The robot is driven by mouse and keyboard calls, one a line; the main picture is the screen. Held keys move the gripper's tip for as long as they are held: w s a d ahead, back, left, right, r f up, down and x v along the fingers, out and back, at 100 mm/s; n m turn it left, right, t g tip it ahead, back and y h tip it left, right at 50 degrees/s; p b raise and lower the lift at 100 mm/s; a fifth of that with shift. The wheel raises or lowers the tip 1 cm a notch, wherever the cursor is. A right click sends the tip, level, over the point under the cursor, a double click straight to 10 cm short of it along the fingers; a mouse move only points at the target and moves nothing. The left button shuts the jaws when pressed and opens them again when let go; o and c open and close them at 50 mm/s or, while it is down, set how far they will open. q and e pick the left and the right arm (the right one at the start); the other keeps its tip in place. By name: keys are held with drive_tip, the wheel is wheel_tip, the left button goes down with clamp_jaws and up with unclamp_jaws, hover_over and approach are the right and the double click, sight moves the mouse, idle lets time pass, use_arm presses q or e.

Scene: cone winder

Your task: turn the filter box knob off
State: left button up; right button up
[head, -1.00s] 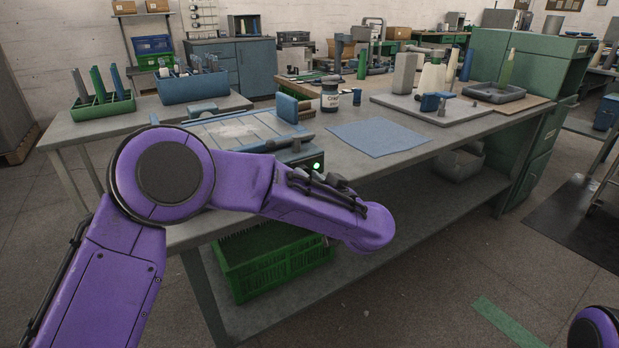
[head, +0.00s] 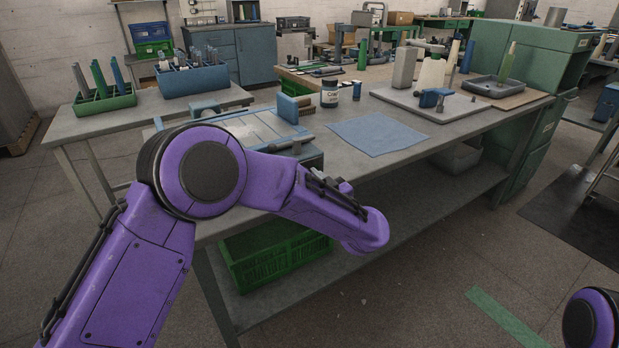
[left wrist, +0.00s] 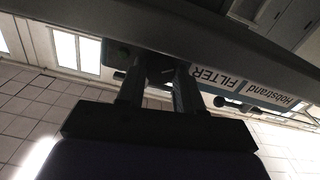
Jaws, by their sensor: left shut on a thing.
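In the left wrist view my left gripper (left wrist: 158,85) is shut, its two dark fingers reaching up to the underside of a grey box. The label on this filter box (left wrist: 215,78) reads FILTER and Hobstrand, upside down. The gripped part between the fingertips is dark and mostly hidden; it appears to be the filter box knob (left wrist: 158,73). Whether the knob is turned on or off, I cannot tell. In the head view my purple left arm covers the bench's front edge, and its gripper is hidden. My right gripper is out of view; only a piece of that arm shows.
A flat blue-grey unit (head: 262,131) sits on the bench behind my left arm. A blue cloth (head: 378,136), a dark jar (head: 329,94) and a board (head: 415,104) lie to its right. A green crate (head: 275,262) stands on the lower shelf. Small dark knobs (left wrist: 222,102) show beside the label.

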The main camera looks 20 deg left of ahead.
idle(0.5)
use_arm(q)
drive_tip(key=o, duration=0.8)
drive_tip(key=shift+c, duration=0.2)
drive_tip(key=v, duration=1)
drive_tip(key=shift+s+d+p, duration=0.2)
drive_tip(key=shift+p, duration=0.1)
